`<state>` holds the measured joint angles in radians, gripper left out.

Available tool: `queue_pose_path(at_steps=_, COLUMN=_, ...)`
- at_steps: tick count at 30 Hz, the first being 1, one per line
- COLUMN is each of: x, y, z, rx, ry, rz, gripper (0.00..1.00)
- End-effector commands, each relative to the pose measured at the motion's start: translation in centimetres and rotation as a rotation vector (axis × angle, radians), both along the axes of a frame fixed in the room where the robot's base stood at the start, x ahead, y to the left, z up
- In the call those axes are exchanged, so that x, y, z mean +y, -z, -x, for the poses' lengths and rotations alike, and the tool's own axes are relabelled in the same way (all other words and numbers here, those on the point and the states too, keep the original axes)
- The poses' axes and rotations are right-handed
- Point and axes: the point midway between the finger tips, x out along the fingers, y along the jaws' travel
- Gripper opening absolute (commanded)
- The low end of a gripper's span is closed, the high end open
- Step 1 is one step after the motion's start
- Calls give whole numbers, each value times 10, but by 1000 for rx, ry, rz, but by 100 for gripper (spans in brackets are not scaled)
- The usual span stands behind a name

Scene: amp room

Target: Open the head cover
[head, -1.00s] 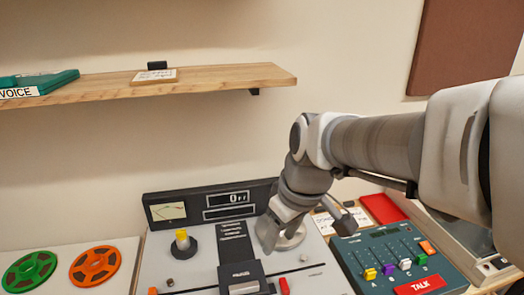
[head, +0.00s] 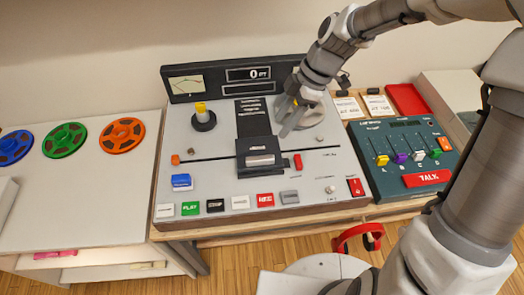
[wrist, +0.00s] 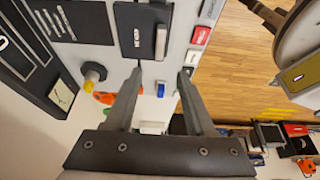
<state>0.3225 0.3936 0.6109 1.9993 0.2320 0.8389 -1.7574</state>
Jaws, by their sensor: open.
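The head cover (head: 252,147) is a black box in the middle of the tape machine's light panel (head: 215,149), with a pale bar handle (head: 262,160) along its front. It appears down. In the wrist view the cover (wrist: 128,20) carries a white label, and its handle (wrist: 161,42) lies along one side. My gripper (head: 288,128) is open and empty, above the panel at the cover's back right. In the wrist view the fingertips (wrist: 160,73) are spread just short of the handle's end. I cannot tell their exact height above the panel.
A yellow-topped knob (head: 203,117) stands left of the cover. A red lever (head: 298,162) stands close on its right. Coloured buttons (head: 240,203) line the front edge. A mixer (head: 405,150) with sliders is at right, and reels (head: 65,140) lie on the left table.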

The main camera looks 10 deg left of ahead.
Motion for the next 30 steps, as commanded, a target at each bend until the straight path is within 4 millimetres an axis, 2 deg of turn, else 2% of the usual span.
queue_pose_path(at_steps=1, x=4, y=12, z=2, rx=6, ry=-2, rz=0, gripper=55)
queue_pose_path(at_steps=12, x=34, y=88, z=11, rx=5, ry=-1, rz=1, gripper=55)
queue_pose_path(at_steps=18, x=46, y=118, z=14, rx=4, ry=0, rz=2, gripper=55)
queue_pose_path(at_steps=24, x=52, y=132, z=15, rx=0, ry=2, rz=1, gripper=55)
queue_pose_path(at_steps=30, x=53, y=134, z=15, rx=-1, ry=1, rz=2, gripper=55)
